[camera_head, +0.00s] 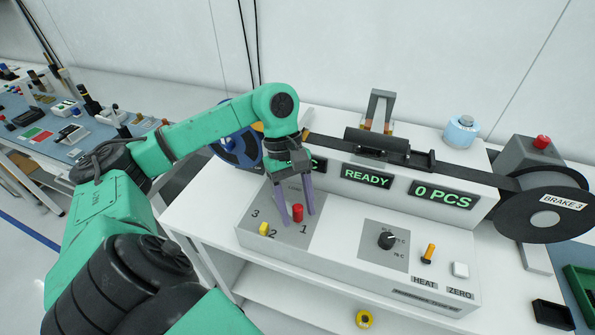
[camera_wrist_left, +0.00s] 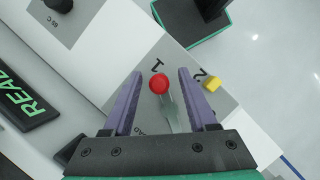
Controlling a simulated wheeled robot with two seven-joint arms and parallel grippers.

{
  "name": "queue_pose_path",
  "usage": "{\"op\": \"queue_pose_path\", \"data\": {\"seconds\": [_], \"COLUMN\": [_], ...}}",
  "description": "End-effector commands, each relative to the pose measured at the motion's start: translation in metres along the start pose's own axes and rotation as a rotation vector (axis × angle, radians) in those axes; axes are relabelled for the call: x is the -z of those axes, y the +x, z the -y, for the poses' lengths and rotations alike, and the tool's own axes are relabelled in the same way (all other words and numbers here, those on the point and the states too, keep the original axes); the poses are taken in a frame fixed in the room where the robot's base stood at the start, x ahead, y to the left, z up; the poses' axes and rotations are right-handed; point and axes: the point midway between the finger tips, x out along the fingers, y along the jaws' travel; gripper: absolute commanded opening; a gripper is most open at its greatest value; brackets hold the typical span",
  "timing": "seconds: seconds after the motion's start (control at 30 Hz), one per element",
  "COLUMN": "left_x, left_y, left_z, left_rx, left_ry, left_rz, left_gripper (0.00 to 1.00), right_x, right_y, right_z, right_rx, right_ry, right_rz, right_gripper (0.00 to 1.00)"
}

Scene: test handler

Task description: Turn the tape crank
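The crank shows as a round red knob (camera_head: 297,213) on a grey panel marked 1, 2 and 3, at the front left of the white machine. In the left wrist view the red knob (camera_wrist_left: 159,84) is near the mark 1, with a thin grey arm running from it. My left gripper (camera_head: 294,207) is open and points down at the panel. Its two purple fingers stand on either side of the knob, with a gap on each side in the wrist view. Its height over the knob is hard to tell. My right gripper is not in view.
A yellow block (camera_head: 264,229) sits beside the mark 2. To the right are a black dial (camera_head: 386,240), an orange switch (camera_head: 428,254) and a white button (camera_head: 461,269). Displays (camera_head: 367,178) read READY and 0 PCS. A black reel (camera_head: 541,207) stands far right, a blue reel (camera_head: 238,147) left.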

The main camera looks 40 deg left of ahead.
Motion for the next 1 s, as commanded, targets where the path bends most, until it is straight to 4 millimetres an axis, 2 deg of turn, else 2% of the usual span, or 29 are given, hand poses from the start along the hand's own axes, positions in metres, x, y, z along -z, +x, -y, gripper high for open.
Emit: {"op": "queue_pose_path", "data": {"seconds": [0.17,0.33,0.47,0.57,0.63,0.73,0.83,1.0], "left_x": [0.0,0.0,0.0,-0.002,-0.004,-0.003,-0.002,0.0], "left_y": [-0.001,-0.022,-0.057,-0.091,-0.118,-0.139,-0.147,-0.146], "left_z": [0.0,-0.001,-0.002,-0.001,0.0,0.0,0.0,0.0], "left_rx": [0.0,-0.006,-0.01,-0.008,-0.005,-0.003,-0.002,0.0], "left_ry": [0.0,0.001,0.002,0.001,-0.002,-0.002,-0.001,0.0], "left_rz": [0.001,0.0,0.0,-0.001,-0.003,-0.002,0.0,0.001], "left_gripper": [0.58,0.58,0.58,0.58,0.58,0.58,0.58,0.58], "right_x": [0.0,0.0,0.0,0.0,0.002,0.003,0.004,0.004], "right_y": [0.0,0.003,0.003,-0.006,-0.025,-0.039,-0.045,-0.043], "right_z": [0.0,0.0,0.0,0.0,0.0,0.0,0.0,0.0], "right_rx": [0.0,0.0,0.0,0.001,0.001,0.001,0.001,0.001], "right_ry": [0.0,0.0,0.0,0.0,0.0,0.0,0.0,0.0], "right_rz": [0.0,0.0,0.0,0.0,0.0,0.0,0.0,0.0], "right_gripper": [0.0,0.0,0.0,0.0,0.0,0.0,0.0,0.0]}}
